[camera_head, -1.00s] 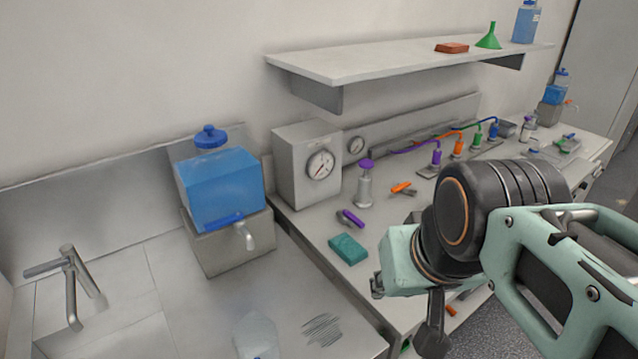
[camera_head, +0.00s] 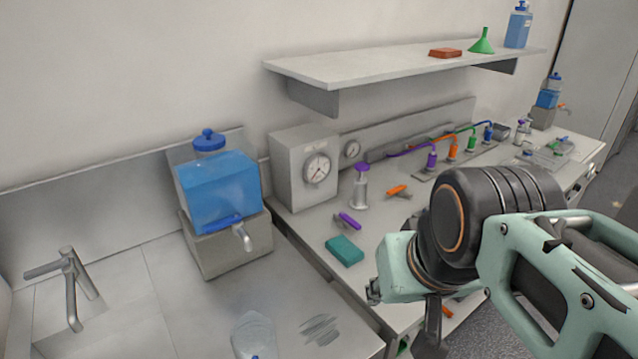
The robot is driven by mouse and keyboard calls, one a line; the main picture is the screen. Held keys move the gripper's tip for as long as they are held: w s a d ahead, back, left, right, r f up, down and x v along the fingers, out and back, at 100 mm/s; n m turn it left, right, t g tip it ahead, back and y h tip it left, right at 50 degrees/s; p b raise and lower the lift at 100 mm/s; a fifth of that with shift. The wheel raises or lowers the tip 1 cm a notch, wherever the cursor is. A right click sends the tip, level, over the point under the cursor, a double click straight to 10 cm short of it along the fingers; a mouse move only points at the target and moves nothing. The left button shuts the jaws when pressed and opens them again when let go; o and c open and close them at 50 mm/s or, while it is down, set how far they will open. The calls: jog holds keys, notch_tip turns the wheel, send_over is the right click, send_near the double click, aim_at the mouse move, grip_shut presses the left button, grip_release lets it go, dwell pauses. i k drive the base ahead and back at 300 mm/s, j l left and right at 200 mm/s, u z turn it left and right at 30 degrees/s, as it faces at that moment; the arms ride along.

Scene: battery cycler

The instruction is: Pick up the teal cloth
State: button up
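The teal cloth (camera_head: 344,251) lies folded flat on the grey bench top, near its front left end. My arm reaches in from the right, with its wrist to the right of the cloth. A dark part of my gripper (camera_head: 433,322) hangs below the wrist, beyond the bench's front edge. It is apart from the cloth. The fingertips are mostly hidden by the arm, so I cannot tell whether they are open or shut.
A purple-handled item (camera_head: 348,221), an orange-handled tool (camera_head: 398,191) and a purple-topped bottle (camera_head: 361,187) are behind the cloth. A gauge box (camera_head: 303,172) stands at the back. A blue water tank (camera_head: 217,190) and steel sink counter (camera_head: 170,290) are left. A shelf (camera_head: 375,68) hangs above.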

aim_at(344, 250)
jog(key=k+j+u, duration=0.1)
jog(key=k+u, duration=0.15)
jog(key=k, duration=0.35)
jog(key=u, duration=1.25)
jog(key=l+u, duration=0.3)
jog(key=l, duration=2)
jog(key=k+l, duration=0.25)
jog(key=l, duration=0.15)
jog(key=i+l, duration=0.2)
jog(key=l, duration=0.1)
